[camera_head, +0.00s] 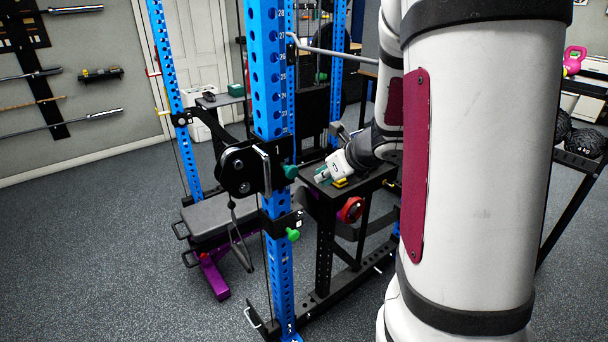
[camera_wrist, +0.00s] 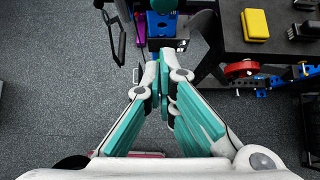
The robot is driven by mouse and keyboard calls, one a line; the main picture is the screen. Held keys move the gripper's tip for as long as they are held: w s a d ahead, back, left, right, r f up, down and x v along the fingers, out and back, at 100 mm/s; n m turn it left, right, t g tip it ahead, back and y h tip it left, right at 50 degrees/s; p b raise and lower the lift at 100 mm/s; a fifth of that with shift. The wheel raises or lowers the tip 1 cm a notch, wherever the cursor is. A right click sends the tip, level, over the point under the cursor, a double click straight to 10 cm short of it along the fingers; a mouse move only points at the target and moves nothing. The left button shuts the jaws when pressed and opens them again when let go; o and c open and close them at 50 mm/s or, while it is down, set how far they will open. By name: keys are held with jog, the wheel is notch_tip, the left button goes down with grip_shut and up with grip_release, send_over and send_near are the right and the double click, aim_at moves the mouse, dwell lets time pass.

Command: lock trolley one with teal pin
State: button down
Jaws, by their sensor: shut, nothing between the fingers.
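Trolley one (camera_head: 240,168), a black carriage marked 1, sits on the blue upright (camera_head: 272,90) of the rack. A teal pin knob (camera_head: 291,171) sticks out from its right side. A teal knob, likely the same pin (camera_wrist: 163,5), shows at the top edge of the wrist view. My gripper (camera_head: 318,177) is just right of the pin, over a small black table, apart from the knob. In the wrist view its teal-padded fingers (camera_wrist: 164,88) are shut together and empty. Whether the pin is fully seated in the upright cannot be seen.
A black table (camera_head: 365,183) bearing a yellow block (camera_wrist: 255,25) stands close to my gripper's right. A green knob (camera_head: 293,234) sits lower on the upright. A bench (camera_head: 215,215) stands left of it. My arm covers the right middle of the head view.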

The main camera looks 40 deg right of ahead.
aim_at(292, 175)
jog(key=w+f, duration=0.5)
jog(key=w, duration=0.4)
jog(key=shift+w+f, duration=0.3)
jog(key=shift+a, duration=0.1)
jog(key=w+b, duration=0.1)
jog(key=w, duration=0.1)
jog(key=shift+w+f, duration=0.1)
jog(key=shift+w, duration=0.25)
jog(key=shift+a, duration=0.1)
jog(key=shift+r, duration=0.2)
